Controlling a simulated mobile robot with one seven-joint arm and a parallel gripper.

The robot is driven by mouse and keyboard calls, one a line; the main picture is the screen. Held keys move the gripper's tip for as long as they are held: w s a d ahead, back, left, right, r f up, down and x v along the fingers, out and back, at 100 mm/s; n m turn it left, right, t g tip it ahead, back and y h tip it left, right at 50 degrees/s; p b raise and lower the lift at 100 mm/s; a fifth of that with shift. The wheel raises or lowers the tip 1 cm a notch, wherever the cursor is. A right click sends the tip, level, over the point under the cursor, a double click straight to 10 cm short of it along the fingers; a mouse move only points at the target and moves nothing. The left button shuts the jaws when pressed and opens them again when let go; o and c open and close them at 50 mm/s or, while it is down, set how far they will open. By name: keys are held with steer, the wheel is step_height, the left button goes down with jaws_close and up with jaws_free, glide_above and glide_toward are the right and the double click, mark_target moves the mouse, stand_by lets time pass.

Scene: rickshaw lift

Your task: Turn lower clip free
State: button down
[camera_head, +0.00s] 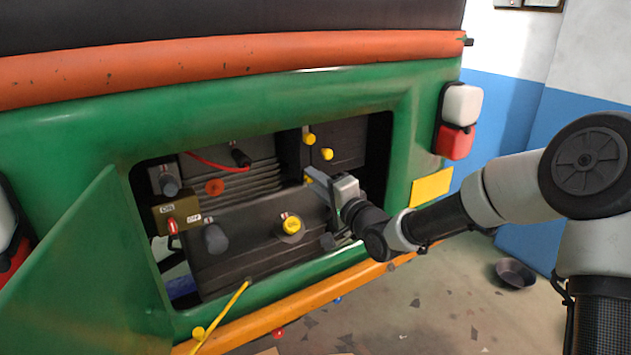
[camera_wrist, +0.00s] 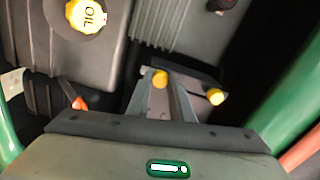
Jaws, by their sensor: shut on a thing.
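My gripper (camera_head: 313,174) reaches into the open engine bay from the right. A second yellow clip (camera_wrist: 216,97) is to the right of the fingers in the wrist view. The exact angle of the gripped clip is hard to tell.
A yellow oil cap (camera_head: 291,225) sits on the engine block left of my gripper. The green bay frame (camera_head: 405,150) surrounds the opening. A green door (camera_head: 95,270) hangs open at the left, with a yellow rod (camera_head: 222,315) nearby. A dark bowl (camera_head: 515,272) lies on the floor.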

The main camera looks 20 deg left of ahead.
steer(key=c, duration=1.6)
jaws_free()
steer(key=shift+o, duration=0.2)
steer(key=v, duration=1.7)
steer(key=shift+s+p, duration=0.25)
steer(key=shift+p, duration=0.05)
steer(key=shift+d, duration=0.1)
